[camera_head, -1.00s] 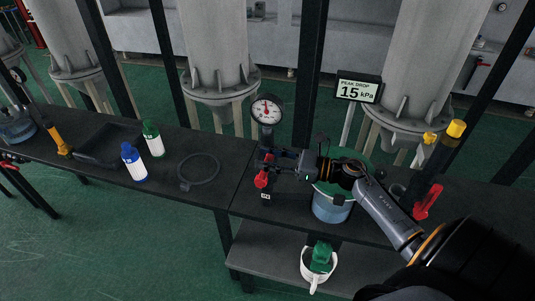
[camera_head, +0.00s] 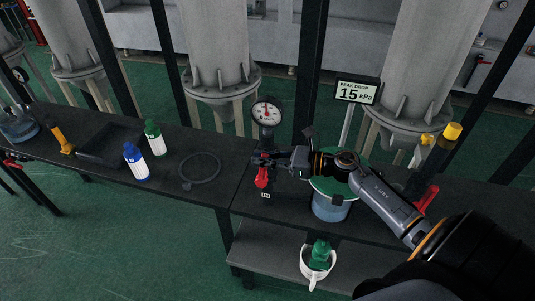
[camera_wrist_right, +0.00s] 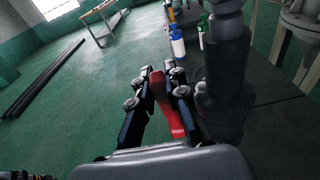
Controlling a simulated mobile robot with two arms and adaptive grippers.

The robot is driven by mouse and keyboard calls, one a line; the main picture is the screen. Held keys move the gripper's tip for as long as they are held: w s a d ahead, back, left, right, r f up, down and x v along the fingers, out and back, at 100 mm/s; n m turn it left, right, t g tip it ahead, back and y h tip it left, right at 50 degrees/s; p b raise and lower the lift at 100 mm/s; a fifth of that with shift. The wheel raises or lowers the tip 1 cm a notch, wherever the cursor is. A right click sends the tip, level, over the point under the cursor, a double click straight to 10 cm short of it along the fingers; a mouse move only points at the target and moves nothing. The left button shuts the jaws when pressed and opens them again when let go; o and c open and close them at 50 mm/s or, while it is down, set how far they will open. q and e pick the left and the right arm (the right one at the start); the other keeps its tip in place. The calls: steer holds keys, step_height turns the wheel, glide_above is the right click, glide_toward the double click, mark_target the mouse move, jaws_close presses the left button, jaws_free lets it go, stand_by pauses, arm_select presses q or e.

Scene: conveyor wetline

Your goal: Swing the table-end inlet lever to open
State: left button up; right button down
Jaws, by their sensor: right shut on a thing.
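A red lever (camera_head: 262,179) hangs downward below a round pressure gauge (camera_head: 266,111) at the front of the black table. My right gripper (camera_head: 262,159) reaches in from the right and is shut on the upper part of this lever. In the right wrist view the red lever (camera_wrist_right: 167,105) lies between the two black fingers of the gripper (camera_wrist_right: 158,80), beside a dark upright post. Another red lever (camera_head: 426,199) stands at the right, partly behind my arm. My left gripper is not in view.
A green-lidded clear vessel (camera_head: 331,208) stands right under my right forearm. A "15 kPa" display (camera_head: 357,90) is behind it. A cable loop (camera_head: 200,168), a blue-labelled bottle (camera_head: 136,162) and a green-capped bottle (camera_head: 154,138) are to the left. A white jug (camera_head: 315,269) sits on the lower shelf.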

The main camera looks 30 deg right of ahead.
steer(key=shift+w+a+r+g+p, duration=0.25)
steer(key=shift+r+g+p, duration=0.05)
steer(key=shift+g+p, duration=0.2)
steer(key=shift+w+a+f+h, duration=0.15)
steer(key=shift+w+f+h, duration=0.1)
steer(key=shift+h, duration=0.15)
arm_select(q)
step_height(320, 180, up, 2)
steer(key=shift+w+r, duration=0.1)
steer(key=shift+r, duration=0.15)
arm_select(e)
steer(key=shift+f, duration=0.1)
steer(key=c, duration=1.3)
jaws_free()
steer(key=shift+s, duration=0.1)
steer(key=shift+s+d, duration=0.2)
steer(key=shift+d, duration=0.05)
steer(key=v, duration=1.1)
steer(key=shift+d+r, duration=0.1)
steer(key=shift+r, duration=0.2)
